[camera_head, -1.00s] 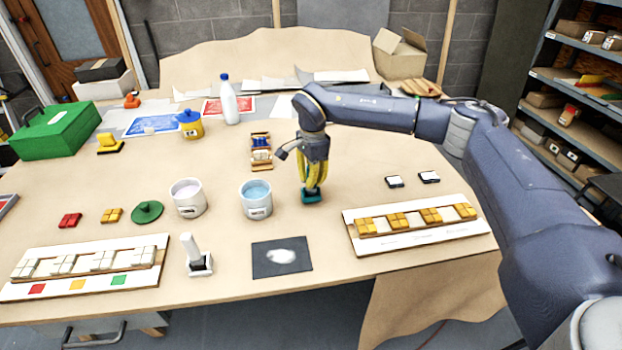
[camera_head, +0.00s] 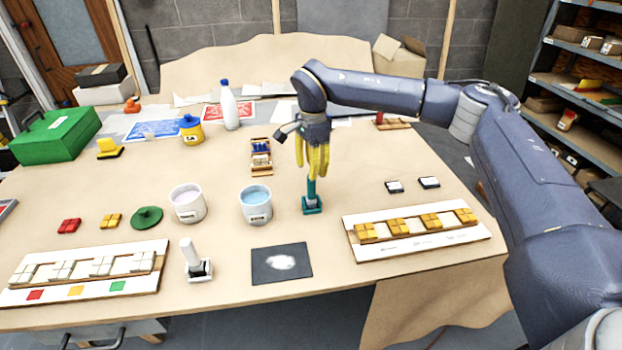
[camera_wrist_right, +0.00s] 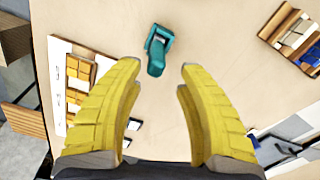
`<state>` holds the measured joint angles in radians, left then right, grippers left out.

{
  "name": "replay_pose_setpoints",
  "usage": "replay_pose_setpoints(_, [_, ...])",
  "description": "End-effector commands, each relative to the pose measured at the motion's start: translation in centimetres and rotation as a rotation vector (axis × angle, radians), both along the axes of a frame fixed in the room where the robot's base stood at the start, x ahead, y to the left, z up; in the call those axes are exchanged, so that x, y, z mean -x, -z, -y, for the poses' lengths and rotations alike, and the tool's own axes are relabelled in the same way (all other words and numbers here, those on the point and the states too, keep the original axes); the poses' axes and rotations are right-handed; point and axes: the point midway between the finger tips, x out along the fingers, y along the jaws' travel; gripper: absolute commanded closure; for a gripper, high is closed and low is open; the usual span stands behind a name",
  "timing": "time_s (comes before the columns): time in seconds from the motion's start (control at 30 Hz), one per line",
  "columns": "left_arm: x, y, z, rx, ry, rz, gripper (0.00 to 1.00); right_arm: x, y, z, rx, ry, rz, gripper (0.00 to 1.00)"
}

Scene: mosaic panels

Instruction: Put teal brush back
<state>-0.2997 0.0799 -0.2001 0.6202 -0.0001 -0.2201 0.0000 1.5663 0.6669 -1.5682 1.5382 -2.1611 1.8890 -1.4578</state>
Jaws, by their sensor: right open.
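The teal brush (camera_head: 312,197) stands upright on its teal base on the table, right of the blue-water cup. It also shows in the right wrist view (camera_wrist_right: 157,55), ahead of the fingertips. My right gripper (camera_head: 314,174) has yellow fingers and is above the brush, around or just over the top of its handle. In the wrist view the right fingers (camera_wrist_right: 160,72) are spread apart with nothing held between them. A white-handled brush (camera_head: 192,256) stands in a holder at the front left. My left gripper is not in view.
A cup of blue water (camera_head: 256,205) and a white cup (camera_head: 188,204) stand left of the brush. A panel with orange tiles (camera_head: 418,236) lies to the right, and a dark mat (camera_head: 281,263) lies in front. A small wooden rack (camera_head: 261,157) is behind.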

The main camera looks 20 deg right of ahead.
Motion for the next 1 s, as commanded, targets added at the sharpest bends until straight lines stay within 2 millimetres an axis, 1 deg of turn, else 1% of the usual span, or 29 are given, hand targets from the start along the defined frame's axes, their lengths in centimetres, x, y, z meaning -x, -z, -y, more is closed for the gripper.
replay_pose_setpoints(0.03, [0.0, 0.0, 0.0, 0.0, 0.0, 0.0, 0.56, -0.1, -1.0, 0.0, 0.0, 0.001, 0.002, 0.62])
replay_pose_setpoints(0.2, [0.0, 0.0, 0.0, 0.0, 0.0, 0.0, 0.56, 0.0, -3.4, 0.1, 0.001, 0.001, 0.001, 0.62])
replay_pose_setpoints(0.4, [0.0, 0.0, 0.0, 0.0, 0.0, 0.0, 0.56, 0.0, -5.2, 0.1, 0.001, 0.0, 0.001, 0.62])
replay_pose_setpoints(0.6, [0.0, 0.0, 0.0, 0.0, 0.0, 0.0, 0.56, 0.0, -5.7, 0.1, 0.0, 0.0, -0.001, 0.62])
replay_pose_setpoints(1.0, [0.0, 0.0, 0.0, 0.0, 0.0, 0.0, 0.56, 0.0, -5.7, 0.1, 0.0, 0.0, -0.001, 0.62])
